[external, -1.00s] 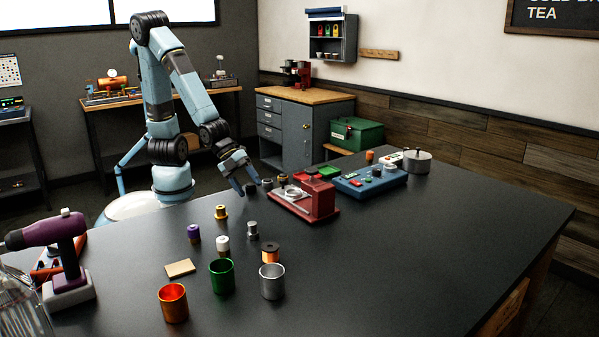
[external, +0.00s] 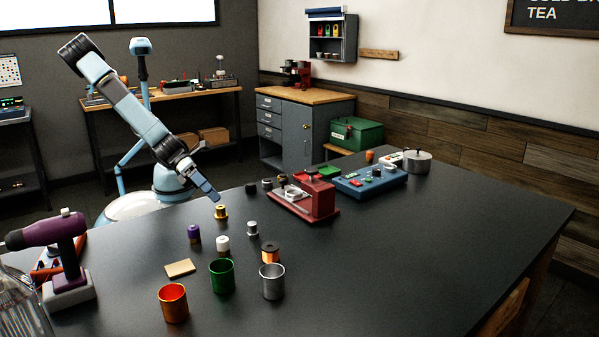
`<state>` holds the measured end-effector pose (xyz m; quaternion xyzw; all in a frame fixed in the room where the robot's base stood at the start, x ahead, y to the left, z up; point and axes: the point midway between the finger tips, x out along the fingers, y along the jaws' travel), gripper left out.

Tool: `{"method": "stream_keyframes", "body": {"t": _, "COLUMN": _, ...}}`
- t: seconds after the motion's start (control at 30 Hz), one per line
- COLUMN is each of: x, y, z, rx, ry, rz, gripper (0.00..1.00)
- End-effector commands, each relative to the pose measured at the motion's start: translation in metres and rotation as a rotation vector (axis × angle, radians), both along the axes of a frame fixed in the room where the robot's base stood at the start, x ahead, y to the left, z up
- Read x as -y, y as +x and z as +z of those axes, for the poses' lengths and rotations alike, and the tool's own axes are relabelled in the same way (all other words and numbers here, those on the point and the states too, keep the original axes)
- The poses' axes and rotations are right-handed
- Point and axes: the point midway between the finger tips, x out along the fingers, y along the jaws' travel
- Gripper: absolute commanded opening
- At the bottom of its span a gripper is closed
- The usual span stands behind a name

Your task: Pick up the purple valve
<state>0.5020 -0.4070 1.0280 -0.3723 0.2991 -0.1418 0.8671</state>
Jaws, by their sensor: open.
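The purple valve (external: 194,234) stands upright on the dark table, a small purple cylinder with a lighter top. My gripper (external: 213,198) is in the air above the table's back edge, behind and a little right of the purple valve and apart from it. It is open, and I see nothing held in it. A gold valve (external: 221,213) stands just below the gripper in the picture. A white-topped valve (external: 223,244) and a grey valve (external: 253,229) stand to the right of the purple one.
Orange (external: 173,304), green (external: 222,277) and silver (external: 272,282) cups stand in front, with a copper spool (external: 270,253) behind the silver one. A tan pad (external: 180,268) lies near the purple valve. A purple drill (external: 62,255) stands left; a red machine (external: 306,197) stands right. The right foreground is clear.

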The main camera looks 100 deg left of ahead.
Motion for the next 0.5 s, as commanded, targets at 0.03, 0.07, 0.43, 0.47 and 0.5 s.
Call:
{"method": "stream_keyframes", "body": {"t": 0.03, "x": 0.01, "y": -0.014, "z": 0.0, "rx": 0.059, "ry": 0.066, "rz": -0.059, "gripper": 0.65}}
{"method": "stream_keyframes", "body": {"t": 0.07, "x": 0.014, "y": -0.02, "z": 0.0, "rx": 0.094, "ry": 0.108, "rz": -0.091, "gripper": 0.65}}
{"method": "stream_keyframes", "body": {"t": 0.43, "x": 0.036, "y": -0.085, "z": -0.016, "rx": 0.433, "ry": 0.593, "rz": -0.402, "gripper": 0.65}}
{"method": "stream_keyframes", "body": {"t": 0.47, "x": 0.036, "y": -0.088, "z": -0.017, "rx": 0.448, "ry": 0.618, "rz": -0.414, "gripper": 0.65}}
{"method": "stream_keyframes", "body": {"t": 0.5, "x": 0.036, "y": -0.091, "z": -0.018, "rx": 0.466, "ry": 0.645, "rz": -0.431, "gripper": 0.65}}
